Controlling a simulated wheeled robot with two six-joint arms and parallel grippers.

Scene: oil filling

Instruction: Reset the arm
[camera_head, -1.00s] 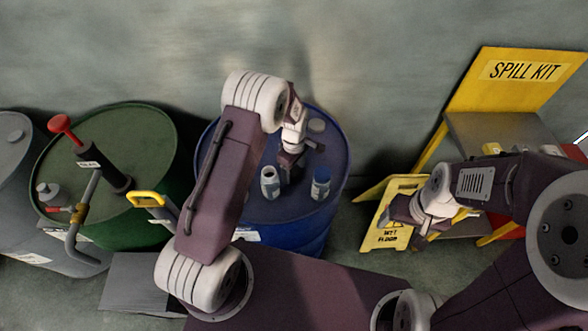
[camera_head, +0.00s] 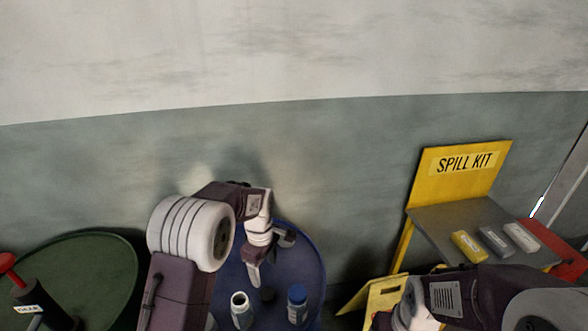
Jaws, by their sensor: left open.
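My left arm comes in from the lower left. Its gripper (camera_head: 270,257) is open and empty over the blue drum (camera_head: 311,262), with its fingers spread apart. Below it on the drum top are a pale open-mouthed bottle (camera_head: 242,312), a blue-capped bottle (camera_head: 297,303) and a round dark cap or bung (camera_head: 267,294). The gripper looks clear of the bottles. My right arm is at the lower right, its white wrist (camera_head: 412,308) near the bottom edge. The right fingers are dark and partly cut off, so their state is unclear.
A green drum (camera_head: 90,262) with a red-handled pump (camera_head: 36,304) stands at the left. A yellow spill kit stand (camera_head: 462,172) at the right has several blocks on its grey shelf (camera_head: 440,222). A yellow floor sign (camera_head: 385,298) is behind the right wrist. A wall closes the back.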

